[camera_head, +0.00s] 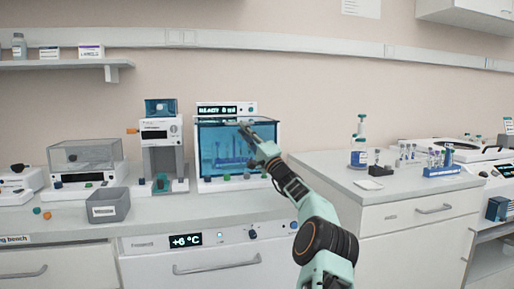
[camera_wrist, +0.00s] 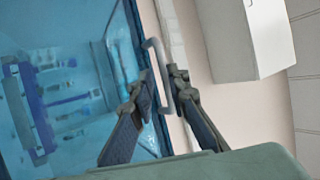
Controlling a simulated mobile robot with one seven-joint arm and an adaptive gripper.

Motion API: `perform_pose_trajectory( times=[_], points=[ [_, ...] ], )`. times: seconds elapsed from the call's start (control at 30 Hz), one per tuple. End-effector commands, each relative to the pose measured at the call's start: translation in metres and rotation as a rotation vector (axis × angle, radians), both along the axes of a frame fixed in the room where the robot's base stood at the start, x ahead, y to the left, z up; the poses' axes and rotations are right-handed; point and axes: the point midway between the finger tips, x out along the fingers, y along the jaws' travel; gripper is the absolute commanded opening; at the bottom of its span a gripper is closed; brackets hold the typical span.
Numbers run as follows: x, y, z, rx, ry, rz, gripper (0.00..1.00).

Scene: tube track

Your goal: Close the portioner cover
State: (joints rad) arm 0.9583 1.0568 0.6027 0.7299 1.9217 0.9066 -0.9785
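The portioner (camera_head: 249,107) stands on the bench at the middle, a white box with a lit display reading "READY 8 ml". Its see-through blue cover (camera_head: 220,135) spans the front, with a rack and tubes showing through it. From here I cannot tell whether the cover sits fully shut. My gripper (camera_head: 243,127) is at the upper part of the cover. In the wrist view the blue cover (camera_wrist: 75,60) fills the left side, with a pale bar handle (camera_wrist: 155,50) at its edge. My gripper (camera_wrist: 162,85) is open, its fingertips on either side of the handle with a gap between them.
A white device with a blue top (camera_head: 160,131) stands left of the portioner, and a grey bin (camera_head: 108,212) stands in front. A clear-lidded device (camera_head: 86,156) is farther left. A bottle (camera_head: 359,155) and a blue tube rack (camera_head: 441,171) stand on the right bench.

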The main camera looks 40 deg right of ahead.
Motion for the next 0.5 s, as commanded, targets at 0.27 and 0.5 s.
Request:
perform_pose_trajectory(
  times=[0.27, 0.5],
  points=[
    [-0.027, -0.002, -0.016, 0.001, 0.001, -0.001, 0.15],
    [-0.053, -0.003, -0.033, 0.0, 0.0, 0.001, 0.15]
  ],
)
